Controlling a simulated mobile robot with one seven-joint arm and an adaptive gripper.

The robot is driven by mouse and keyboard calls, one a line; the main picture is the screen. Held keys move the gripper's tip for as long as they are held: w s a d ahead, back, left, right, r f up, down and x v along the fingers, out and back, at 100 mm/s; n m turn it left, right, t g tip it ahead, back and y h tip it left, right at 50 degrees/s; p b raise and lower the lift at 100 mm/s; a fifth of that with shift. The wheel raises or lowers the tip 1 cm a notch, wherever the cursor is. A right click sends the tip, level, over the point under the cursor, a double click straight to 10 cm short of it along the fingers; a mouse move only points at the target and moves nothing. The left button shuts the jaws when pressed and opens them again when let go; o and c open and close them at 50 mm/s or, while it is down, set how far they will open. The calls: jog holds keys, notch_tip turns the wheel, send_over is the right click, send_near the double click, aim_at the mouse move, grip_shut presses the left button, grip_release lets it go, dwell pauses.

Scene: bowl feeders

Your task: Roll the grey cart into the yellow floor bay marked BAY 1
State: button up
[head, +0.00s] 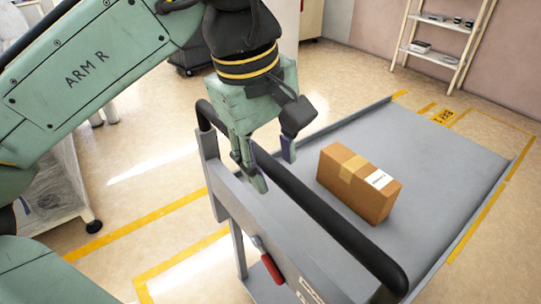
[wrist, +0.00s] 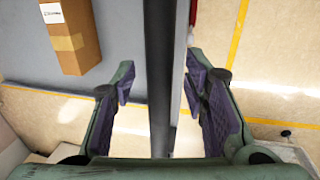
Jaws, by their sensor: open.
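The grey cart (head: 440,165) stands in the right half of the head view. It has a flat deck, a low rim and a black handle bar (head: 330,220). My gripper (head: 273,168) is open over the handle, with one finger on each side. In the wrist view the bar (wrist: 160,75) runs between the spread fingers, with a gap on both sides. Yellow floor lines (head: 492,212) show past the cart's right and far edges. The yellow BAY 1 label (head: 441,116) lies beyond its far end. The deck hides much of the floor below.
A taped cardboard box (head: 360,184) stands on the deck. A red lever (head: 270,265) is on the cart's handle end. More yellow lines (head: 140,235) cross the floor at left. A shelf (head: 440,40) stands at the back wall. A wheeled platform (head: 60,190) is at far left.

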jog(key=shift+f, duration=0.1)
jog(key=shift+c, duration=0.5)
grip_shut()
dwell(0.3)
